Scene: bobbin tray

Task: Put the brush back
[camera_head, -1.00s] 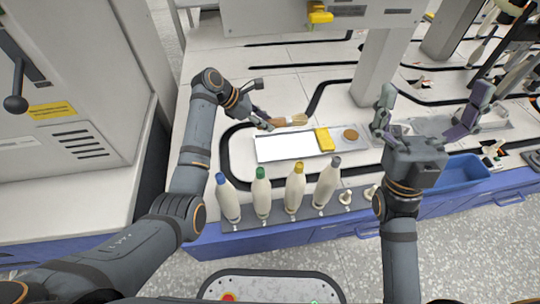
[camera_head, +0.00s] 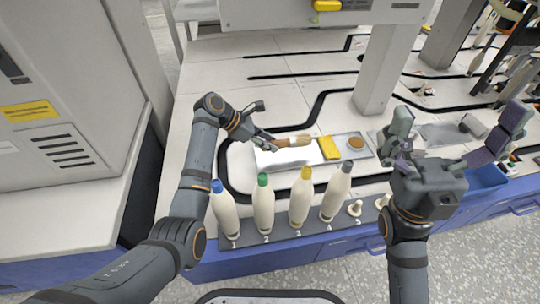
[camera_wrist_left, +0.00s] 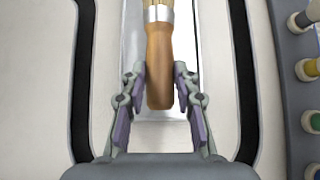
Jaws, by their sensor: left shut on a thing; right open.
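The brush has a wooden handle, a metal band and pale bristles (camera_head: 302,140). My left gripper (camera_head: 272,144) is shut on its handle, and the bristles point right. In the left wrist view the handle (camera_wrist_left: 159,65) lies between the two fingers (camera_wrist_left: 160,88), bristles at the top edge. My right gripper (camera_head: 459,116) is open and empty, right of the tray.
A yellow block (camera_head: 330,148) and a round brown piece (camera_head: 356,143) lie on the tray's right part. Several capped white bobbins (camera_head: 264,207) stand in a row on the grey front strip. A pillar (camera_head: 382,70) rises behind. A blue bin (camera_head: 487,177) is at right.

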